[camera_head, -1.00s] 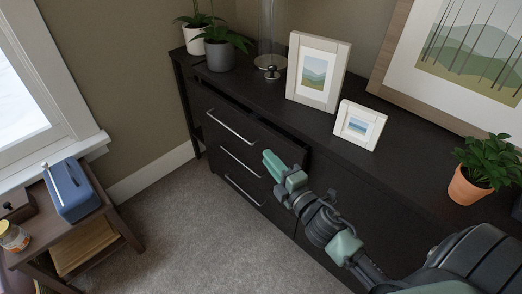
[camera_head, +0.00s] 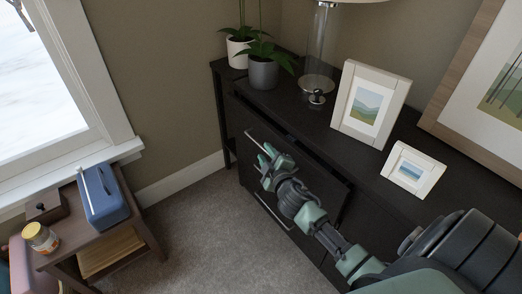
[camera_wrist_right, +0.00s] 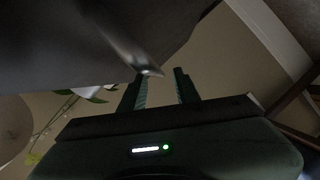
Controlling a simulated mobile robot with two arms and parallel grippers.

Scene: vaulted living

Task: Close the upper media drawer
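The upper media drawer (camera_head: 318,172) is in the dark cabinet in the head view. It stands slightly open, with a dark gap along its top edge. Its long silver handle (camera_head: 252,136) is partly hidden behind my right gripper (camera_head: 264,158). That gripper is in front of the drawer, close to the handle. In the right wrist view its two fingers (camera_wrist_right: 162,88) are apart, with nothing visibly held between them. The silver handle (camera_wrist_right: 125,45) ends close to the left fingertip there; I cannot tell if they touch. My left gripper is not in view.
On the cabinet top (camera_head: 290,112) stand two potted plants, a glass-based lamp (camera_head: 318,60) and two picture frames (camera_head: 370,103). A small side table (camera_head: 140,222) with a blue box (camera_head: 102,197) is at the left. Carpet (camera_head: 205,235) between is clear.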

